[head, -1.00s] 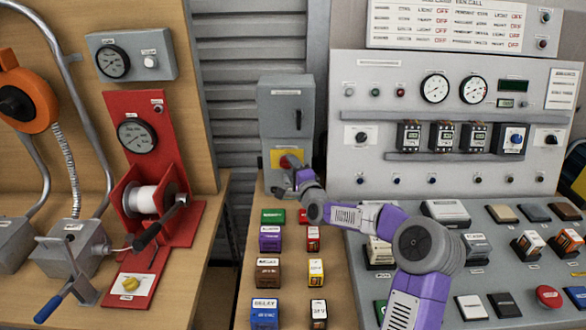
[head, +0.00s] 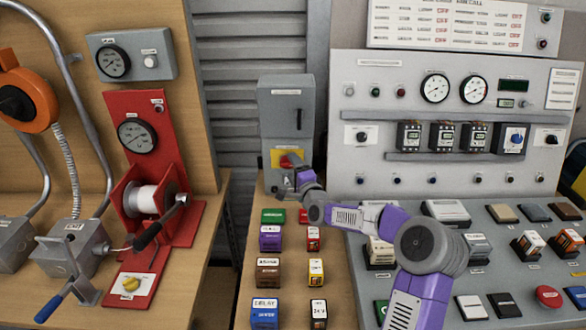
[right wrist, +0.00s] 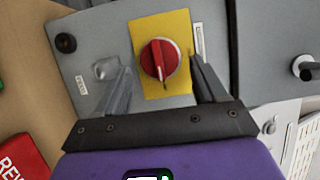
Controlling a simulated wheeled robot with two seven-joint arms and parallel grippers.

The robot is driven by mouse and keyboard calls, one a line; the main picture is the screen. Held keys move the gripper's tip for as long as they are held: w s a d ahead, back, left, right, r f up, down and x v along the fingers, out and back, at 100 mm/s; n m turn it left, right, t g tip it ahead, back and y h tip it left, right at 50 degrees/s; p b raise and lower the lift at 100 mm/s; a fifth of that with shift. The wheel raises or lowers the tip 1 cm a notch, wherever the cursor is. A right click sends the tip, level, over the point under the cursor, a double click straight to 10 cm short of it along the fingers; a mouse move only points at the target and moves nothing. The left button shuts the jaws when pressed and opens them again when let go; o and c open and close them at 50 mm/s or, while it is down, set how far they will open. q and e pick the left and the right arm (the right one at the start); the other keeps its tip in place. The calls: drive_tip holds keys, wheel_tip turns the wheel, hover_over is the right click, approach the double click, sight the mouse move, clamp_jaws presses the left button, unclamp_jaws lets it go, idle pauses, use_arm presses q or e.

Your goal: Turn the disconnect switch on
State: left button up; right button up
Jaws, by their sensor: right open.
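The disconnect switch is a grey upright box (head: 286,105) at the back of the middle table in the head view. Its red rotary knob (head: 290,160) sits on a yellow plate (head: 277,156) low on the front. In the right wrist view the red knob (right wrist: 159,59) shows on the yellow plate (right wrist: 177,28), its grip bar roughly upright in the picture. My right gripper (right wrist: 163,78) is open, with one finger on each side of the knob and visible gaps to it. In the head view the right gripper (head: 293,183) is just in front of the knob and partly hides the box's lower front. My left gripper is out of view.
Several labelled coloured blocks, such as a purple one (head: 270,238), stand on the table before the box. A grey control panel (head: 345,75) is to the right. A red winch stand (head: 145,105) is on the left table. A gap separates the tables.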

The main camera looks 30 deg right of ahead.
drive_tip(key=s+a+p, duration=0.1)
drive_tip(key=s, duration=0.6)
idle(0.5)
